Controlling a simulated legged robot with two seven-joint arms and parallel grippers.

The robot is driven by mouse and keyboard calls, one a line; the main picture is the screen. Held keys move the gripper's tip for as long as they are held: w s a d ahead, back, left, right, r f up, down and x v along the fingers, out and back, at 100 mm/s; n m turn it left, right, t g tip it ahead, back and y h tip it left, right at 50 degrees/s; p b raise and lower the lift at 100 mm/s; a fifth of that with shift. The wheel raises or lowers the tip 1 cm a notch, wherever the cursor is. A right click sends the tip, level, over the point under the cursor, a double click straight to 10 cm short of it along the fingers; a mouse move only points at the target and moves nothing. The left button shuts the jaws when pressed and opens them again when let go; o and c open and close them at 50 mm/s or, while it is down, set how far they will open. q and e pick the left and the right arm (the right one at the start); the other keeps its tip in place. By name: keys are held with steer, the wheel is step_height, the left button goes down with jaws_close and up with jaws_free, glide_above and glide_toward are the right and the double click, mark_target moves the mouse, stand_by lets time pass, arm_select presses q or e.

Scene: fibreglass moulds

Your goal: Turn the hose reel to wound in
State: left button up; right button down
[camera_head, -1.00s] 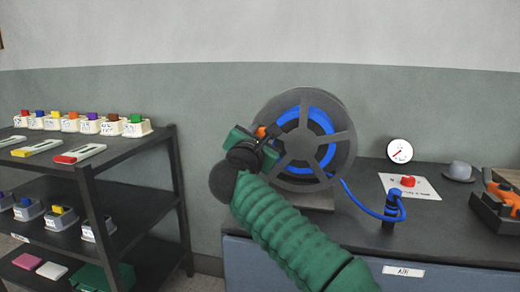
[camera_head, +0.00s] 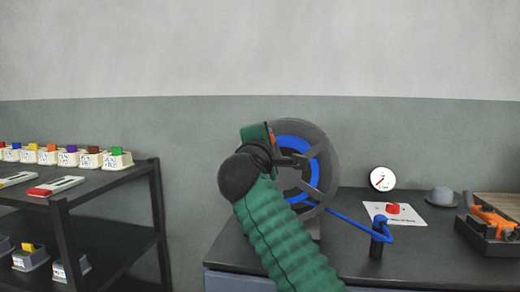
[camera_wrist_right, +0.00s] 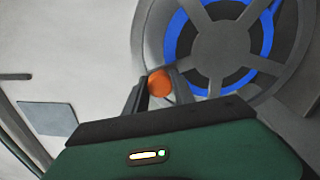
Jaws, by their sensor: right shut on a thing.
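The hose reel (camera_head: 325,150) stands on the dark bench, with grey spoked sides and blue hose (camera_head: 292,128) wound inside. Its orange crank knob (camera_wrist_right: 160,82) sits near the rim. My right gripper (camera_wrist_right: 158,92) is shut on this knob, one finger on each side. In the head view my right gripper (camera_head: 273,140) and green arm cover the reel's left part and most of the knob. A blue hose end runs from the reel to a blue-topped black post (camera_head: 377,240). My left gripper is not in view.
On the bench to the right are a round white gauge (camera_head: 382,179), a red knob on a white plate (camera_head: 394,209), a grey hat-shaped thing (camera_head: 442,196) and an orange tool on a black base (camera_head: 490,218). A dark shelf rack (camera_head: 158,215) stands at left.

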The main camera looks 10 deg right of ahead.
steer(key=shift+s+d+r+m, duration=0.1)
steer(key=shift+d+r+m, duration=0.05)
steer(key=shift+d+m, duration=0.35)
steer(key=c, duration=1.5)
jaws_free()
steer(key=o, duration=0.4)
